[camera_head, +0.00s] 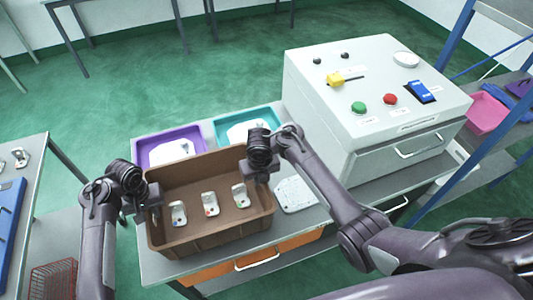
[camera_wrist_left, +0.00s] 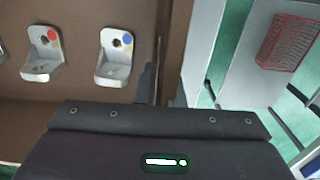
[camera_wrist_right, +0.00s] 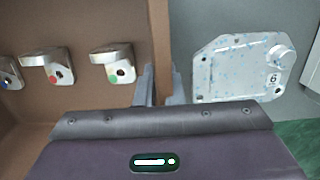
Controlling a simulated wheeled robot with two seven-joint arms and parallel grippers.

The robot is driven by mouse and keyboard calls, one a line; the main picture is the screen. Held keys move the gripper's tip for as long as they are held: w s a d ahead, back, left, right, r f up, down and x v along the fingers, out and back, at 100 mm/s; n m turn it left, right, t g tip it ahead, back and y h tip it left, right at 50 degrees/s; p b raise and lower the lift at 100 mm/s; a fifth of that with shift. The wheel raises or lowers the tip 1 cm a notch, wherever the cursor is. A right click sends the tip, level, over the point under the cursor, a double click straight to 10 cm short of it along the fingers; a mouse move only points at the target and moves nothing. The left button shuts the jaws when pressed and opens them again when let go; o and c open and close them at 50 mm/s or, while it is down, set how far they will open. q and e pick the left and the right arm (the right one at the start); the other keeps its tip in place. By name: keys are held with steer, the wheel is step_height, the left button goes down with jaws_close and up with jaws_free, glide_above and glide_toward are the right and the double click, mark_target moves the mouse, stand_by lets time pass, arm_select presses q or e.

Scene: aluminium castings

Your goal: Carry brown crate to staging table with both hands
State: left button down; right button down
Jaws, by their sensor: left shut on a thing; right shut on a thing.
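The brown crate (camera_head: 215,232) is at the front of a grey worktable (camera_head: 160,268); I cannot tell if its base touches the top. It holds three metal L-shaped brackets in a row, (camera_head: 210,204) being the middle bracket, with coloured dots. My left gripper (camera_head: 150,197) is shut on the crate's left wall. My right gripper (camera_head: 262,172) is shut on its right wall. The wrist views show the left fingers (camera_wrist_left: 152,85) and right fingers (camera_wrist_right: 156,86) astride the wall edges. Which table is the staging table is not clear.
Behind the crate are a purple tray (camera_head: 146,141) and a teal tray (camera_head: 222,126). A metal plate (camera_head: 294,196) lies right of the crate, before a big white machine (camera_head: 360,125). Another table (camera_head: 33,150) and a red wire basket (camera_head: 52,281) are at left. Green floor is open behind.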

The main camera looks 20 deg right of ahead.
arm_select(q)
steer(key=shift+f, duration=0.4)
arm_select(e)
steer(key=shift+f, duration=0.4)
arm_select(q)
steer(key=c, duration=1.5)
jaws_free()
steer(key=shift+s+r, duration=0.1)
steer(key=shift+r, duration=0.05)
steer(key=shift+c, duration=0.2)
arm_select(e)
steer(key=c, duration=1.5)
jaws_free()
steer(key=shift+r, duration=0.2)
steer(key=shift+c, duration=0.2)
arm_select(q)
steer(key=shift+r, duration=0.15)
steer(key=shift+r, duration=0.35)
step_height(320, 180, up, 6)
steer(key=shift+r, duration=0.2)
arm_select(e)
steer(key=r, duration=0.6)
steer(key=shift+s+a, duration=0.2)
steer(key=shift+s, duration=0.15)
steer(key=shift+s+d+r, duration=0.15)
steer(key=shift+r, duration=0.55)
